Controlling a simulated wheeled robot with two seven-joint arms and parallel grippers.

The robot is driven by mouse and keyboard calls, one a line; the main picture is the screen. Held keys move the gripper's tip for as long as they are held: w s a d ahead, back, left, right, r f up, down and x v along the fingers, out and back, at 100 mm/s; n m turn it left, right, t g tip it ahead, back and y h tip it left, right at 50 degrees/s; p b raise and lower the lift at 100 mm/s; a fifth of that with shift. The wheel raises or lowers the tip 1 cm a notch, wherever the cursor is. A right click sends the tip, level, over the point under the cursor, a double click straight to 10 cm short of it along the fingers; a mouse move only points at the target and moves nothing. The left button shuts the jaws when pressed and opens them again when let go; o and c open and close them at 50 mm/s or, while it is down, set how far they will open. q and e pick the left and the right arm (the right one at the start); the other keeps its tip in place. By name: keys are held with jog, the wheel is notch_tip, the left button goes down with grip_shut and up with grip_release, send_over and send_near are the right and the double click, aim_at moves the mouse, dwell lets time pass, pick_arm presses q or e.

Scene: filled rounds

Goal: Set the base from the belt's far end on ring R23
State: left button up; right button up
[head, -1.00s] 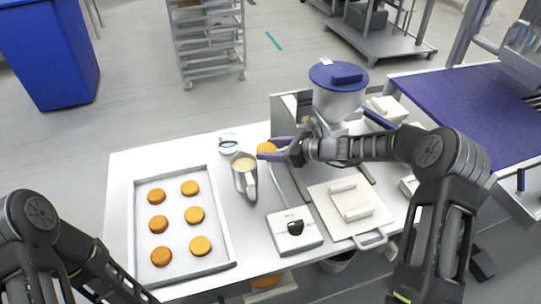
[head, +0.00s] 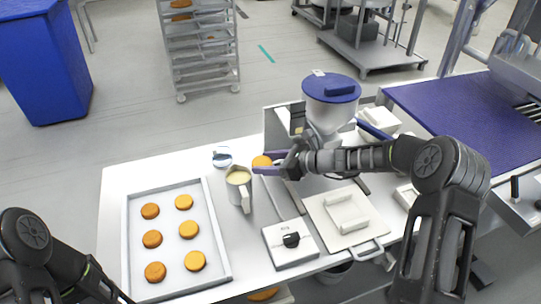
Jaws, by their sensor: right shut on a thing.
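My right gripper (head: 268,165) is shut on a round golden-brown base (head: 261,161). It holds the base just behind and to the right of the metal jug, above the table. Several similar bases, such as one at the tray's front (head: 155,271), lie in two columns on the pale tray (head: 215,225) at the left. The blue-purple belt (head: 460,115) is at the right and its visible part is bare. No ring labelled R23 can be made out. My left arm shows at the lower left, but its gripper is out of frame.
A metal jug (head: 239,185) of cream-coloured filling stands right of the tray. A white scale-like box (head: 290,243), a white board (head: 345,217) and a hopper with a blue lid (head: 331,95) stand further right. A rack (head: 203,50) stands behind.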

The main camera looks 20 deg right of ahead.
jog(key=shift+n+g+y, duration=0.3)
jog(key=shift+n+g, duration=0.2)
jog(key=s+f+b, duration=0.1)
jog(key=s+f, duration=0.2)
jog(key=s, duration=0.3)
jog(key=s+d+f+b, duration=0.1)
jog(key=s+f, duration=0.2)
jog(key=s, duration=0.4)
jog(key=s+f+b, duration=0.2)
jog(key=s+f, duration=0.1)
jog(key=s, duration=0.4)
jog(key=shift+s+d+f, duration=0.2)
jog(key=shift+d+f, duration=0.1)
pick_arm(q)
jog(key=x, duration=0.4)
jog(key=shift+a, duration=0.4)
pick_arm(e)
jog(key=shift+s+a, duration=0.1)
jog(key=shift+s, duration=0.15)
pick_arm(q)
jog(key=shift+c, duration=0.4)
